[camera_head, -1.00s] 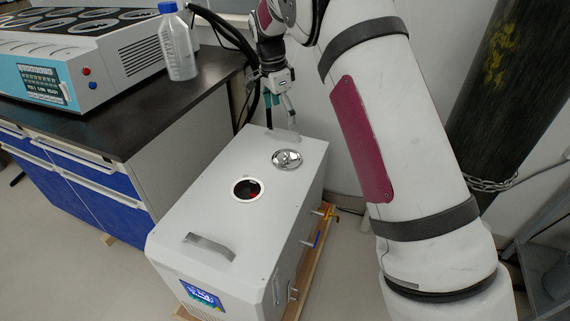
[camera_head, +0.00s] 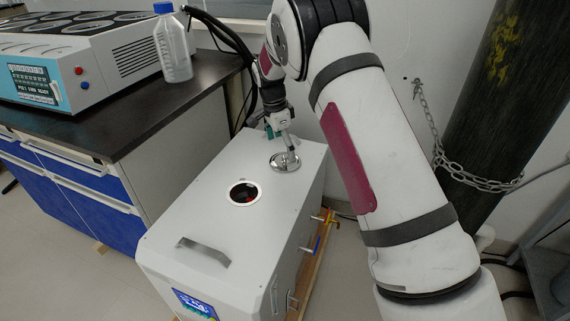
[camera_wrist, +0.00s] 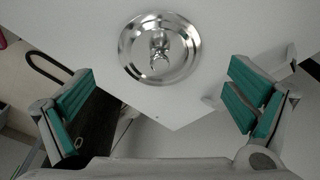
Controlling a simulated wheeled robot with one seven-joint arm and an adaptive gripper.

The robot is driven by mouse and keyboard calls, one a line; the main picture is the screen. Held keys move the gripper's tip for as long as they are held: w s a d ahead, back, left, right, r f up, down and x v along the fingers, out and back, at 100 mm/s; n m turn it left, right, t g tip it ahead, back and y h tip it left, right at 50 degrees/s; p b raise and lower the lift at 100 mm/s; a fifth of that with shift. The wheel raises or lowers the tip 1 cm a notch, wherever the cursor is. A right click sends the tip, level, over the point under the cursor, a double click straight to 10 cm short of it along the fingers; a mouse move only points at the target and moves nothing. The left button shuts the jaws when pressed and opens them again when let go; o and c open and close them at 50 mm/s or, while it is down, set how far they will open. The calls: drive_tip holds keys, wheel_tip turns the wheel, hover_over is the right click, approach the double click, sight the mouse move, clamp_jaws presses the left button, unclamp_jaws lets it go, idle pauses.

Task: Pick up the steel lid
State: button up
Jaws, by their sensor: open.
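The steel lid (camera_head: 285,164) is a shiny round disc with a small knob in its middle. It lies flat on the white top of the box-shaped machine (camera_head: 212,205), near its back end. In the wrist view the lid (camera_wrist: 159,48) is at the upper middle, knob facing the camera. My gripper (camera_head: 281,143) is just above and behind the lid in the head view. In the wrist view my gripper (camera_wrist: 158,108) is open, its green-padded fingers wide apart and empty, with the lid beyond them. The exact gap to the lid cannot be told.
A round hole (camera_head: 244,194) and a metal handle (camera_head: 203,252) are on the machine's top. A dark bench (camera_head: 130,115) at left bears a bottle (camera_head: 172,48) and a blue-white device (camera_head: 88,60). A chained dark cylinder (camera_head: 510,90) stands at right.

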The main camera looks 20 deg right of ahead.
sight(284, 156)
drive_tip(key=f, duration=0.1)
drive_tip(key=f+b, duration=0.1)
drive_tip(key=f, duration=0.2)
drive_tip(key=shift+d, duration=0.3)
drive_tip(key=shift+r, duration=0.1)
drive_tip(key=shift+c, duration=0.3)
